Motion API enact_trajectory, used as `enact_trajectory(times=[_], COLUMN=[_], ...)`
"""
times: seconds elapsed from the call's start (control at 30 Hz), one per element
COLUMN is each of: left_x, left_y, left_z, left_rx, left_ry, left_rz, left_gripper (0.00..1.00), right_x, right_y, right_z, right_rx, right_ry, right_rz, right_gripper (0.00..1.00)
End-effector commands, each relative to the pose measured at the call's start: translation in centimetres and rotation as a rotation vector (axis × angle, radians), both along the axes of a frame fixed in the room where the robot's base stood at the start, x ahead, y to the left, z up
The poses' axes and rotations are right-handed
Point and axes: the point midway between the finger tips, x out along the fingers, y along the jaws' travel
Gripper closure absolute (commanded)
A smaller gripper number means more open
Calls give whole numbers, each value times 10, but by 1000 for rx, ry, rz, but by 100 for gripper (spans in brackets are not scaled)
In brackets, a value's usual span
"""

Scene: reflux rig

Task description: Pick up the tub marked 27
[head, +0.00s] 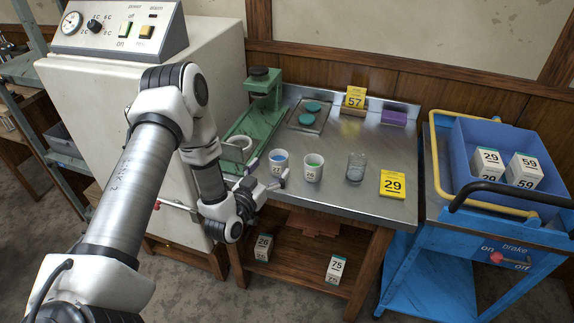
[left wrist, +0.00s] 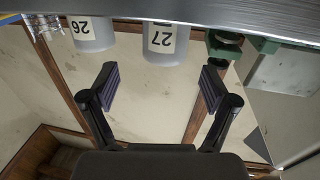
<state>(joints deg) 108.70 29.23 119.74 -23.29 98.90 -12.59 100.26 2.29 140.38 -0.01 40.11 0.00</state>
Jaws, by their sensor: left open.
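The tub marked 27 (head: 279,160) is white with blue contents and stands upright on the metal bench top, left of the tub marked 26 (head: 313,166), which has green contents. My left gripper (head: 267,173) is open and empty, close in front of tub 27. In the left wrist view, which is upside down, tub 27 (left wrist: 161,40) lies ahead between the lines of the open fingers (left wrist: 158,82), apart from them. Tub 26 (left wrist: 91,32) is left of it there. My right gripper is not in view.
A green stand (head: 262,115) is behind left. A white cabinet (head: 215,70) is at left, a blue cart (head: 440,205) at right.

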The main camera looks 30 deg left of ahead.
Motion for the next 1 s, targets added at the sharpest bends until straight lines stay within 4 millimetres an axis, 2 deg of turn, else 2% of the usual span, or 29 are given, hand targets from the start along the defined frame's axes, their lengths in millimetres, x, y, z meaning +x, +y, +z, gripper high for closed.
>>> enact_trajectory(times=[0.33, 0.57, 0.6, 0.67, 0.7, 0.77, 0.8, 1.0], left_x=[54, 59, 59, 59, 59, 59, 59, 59], left_y=[8, 8, 8, 8, 8, 8, 8, 8], left_z=[-4, -6, -6, -6, -6, -5, -5, -5], left_rx=[1, -1, -1, -1, -1, -1, -1, -1], left_ry=[2, 4, 4, 4, 4, 4, 4, 3], left_rz=[-1, 0, 0, 0, 0, 0, 0, 0], left_gripper=[14, 14, 17, 39, 53, 74, 82, 82], right_x=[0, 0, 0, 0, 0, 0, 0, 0], right_y=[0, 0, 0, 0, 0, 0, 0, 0], right_z=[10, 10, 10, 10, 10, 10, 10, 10], right_rx=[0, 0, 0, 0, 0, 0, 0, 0], right_ry=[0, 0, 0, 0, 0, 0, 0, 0], right_rz=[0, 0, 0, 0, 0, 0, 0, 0], right_gripper=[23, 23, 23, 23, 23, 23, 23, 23])
